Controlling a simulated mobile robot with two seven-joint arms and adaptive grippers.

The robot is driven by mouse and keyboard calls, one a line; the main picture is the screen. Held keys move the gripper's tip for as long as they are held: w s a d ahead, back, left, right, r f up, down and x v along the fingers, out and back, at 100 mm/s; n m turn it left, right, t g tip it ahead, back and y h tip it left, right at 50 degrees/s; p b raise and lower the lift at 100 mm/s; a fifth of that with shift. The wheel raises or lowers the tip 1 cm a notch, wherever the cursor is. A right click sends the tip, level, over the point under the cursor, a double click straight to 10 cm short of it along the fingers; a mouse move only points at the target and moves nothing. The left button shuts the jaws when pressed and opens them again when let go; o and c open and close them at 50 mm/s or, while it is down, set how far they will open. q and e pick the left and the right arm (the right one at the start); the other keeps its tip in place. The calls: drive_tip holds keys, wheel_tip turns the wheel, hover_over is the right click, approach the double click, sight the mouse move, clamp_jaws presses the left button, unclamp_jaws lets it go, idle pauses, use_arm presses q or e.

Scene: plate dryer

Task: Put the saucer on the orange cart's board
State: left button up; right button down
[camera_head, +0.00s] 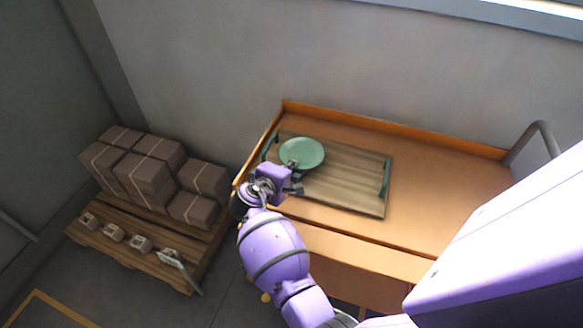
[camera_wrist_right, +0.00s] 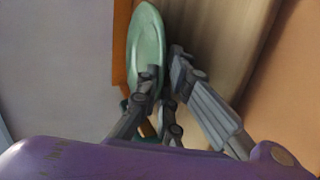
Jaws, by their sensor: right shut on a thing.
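A green saucer (camera_head: 302,153) is over the left end of the wooden board (camera_head: 350,185). The board has green handles and lies on the orange cart (camera_head: 440,195). My right gripper (camera_head: 293,176) is shut on the saucer's near rim. In the right wrist view the saucer (camera_wrist_right: 148,45) shows as a narrow oval, with the gripper's fingers (camera_wrist_right: 160,84) at its lower edge. I cannot tell whether the saucer touches the board or is held just above it. My left gripper is not in view.
The cart has a raised rim at the back and left, and a grey handle (camera_head: 530,145) at the right. The board's middle and right are bare. A pallet (camera_head: 150,255) with several boxes (camera_head: 150,172) stands left of the cart. A wall is behind.

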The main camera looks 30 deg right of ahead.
drive_tip(key=shift+f, duration=0.15)
drive_tip(key=c, duration=2.2)
unclamp_jaws()
drive_tip(key=shift+s+a+r, duration=0.1)
drive_tip(key=shift+a+r, duration=0.1)
drive_tip(key=shift+r, duration=0.05)
drive_tip(key=v, duration=1.1)
drive_tip(key=shift+s+a+r, duration=0.15)
drive_tip(key=shift+a, duration=0.05)
